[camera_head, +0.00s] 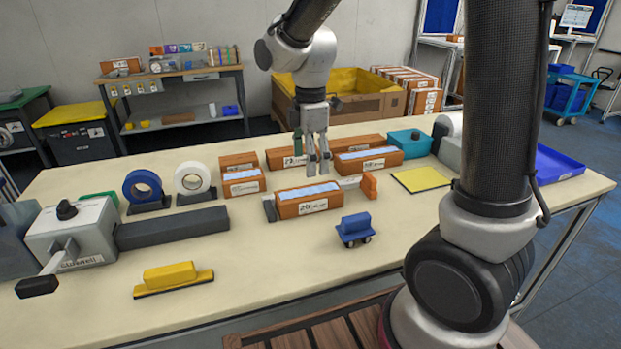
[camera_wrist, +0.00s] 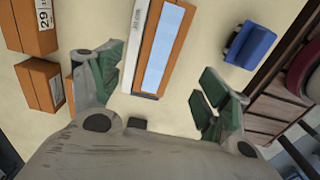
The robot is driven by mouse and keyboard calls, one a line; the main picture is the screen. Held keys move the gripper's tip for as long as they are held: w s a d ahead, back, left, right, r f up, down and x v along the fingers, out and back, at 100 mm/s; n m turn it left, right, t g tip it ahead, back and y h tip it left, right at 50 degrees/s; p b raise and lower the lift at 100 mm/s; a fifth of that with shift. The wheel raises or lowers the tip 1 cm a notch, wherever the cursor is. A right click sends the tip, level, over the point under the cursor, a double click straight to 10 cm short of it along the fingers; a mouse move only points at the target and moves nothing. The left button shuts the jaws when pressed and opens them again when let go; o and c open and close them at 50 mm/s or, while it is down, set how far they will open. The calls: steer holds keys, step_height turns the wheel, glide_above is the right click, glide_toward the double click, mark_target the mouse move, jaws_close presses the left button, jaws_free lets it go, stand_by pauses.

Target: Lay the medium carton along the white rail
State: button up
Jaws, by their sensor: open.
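The medium carton, taken as the mid-length one of three orange cartons with pale blue tops, lies on the table in the head view (camera_head: 302,208). In the wrist view the carton (camera_wrist: 163,50) lies parallel to the white rail (camera_wrist: 132,48), with its long side against it or very close. In the head view most of the rail (camera_head: 349,182) is hidden behind the carton. My gripper (camera_head: 318,170) is open and empty above the carton's far side. In the wrist view my gripper's green-padded fingers (camera_wrist: 158,95) stand apart, the carton's near end between them.
A small carton (camera_head: 244,187) and a longer one (camera_head: 375,164) stand behind, with other orange cartons. An orange block (camera_head: 369,186) stands at the rail's right end. A blue wheeled piece (camera_head: 354,230) sits front right. The table's front middle is clear.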

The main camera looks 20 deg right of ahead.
steer(key=s+d+r+m+t, duration=0.2)
steer(key=s+d+r+m, duration=0.6)
steer(key=d+r, duration=0.1)
steer(key=s+d+r+m+t, duration=0.1)
steer(key=s+d+m+t, duration=0.1)
steer(key=s+d+m, duration=0.4)
steer(key=s+m, duration=0.4)
steer(key=s, duration=0.1)
steer(key=shift+r, duration=0.35)
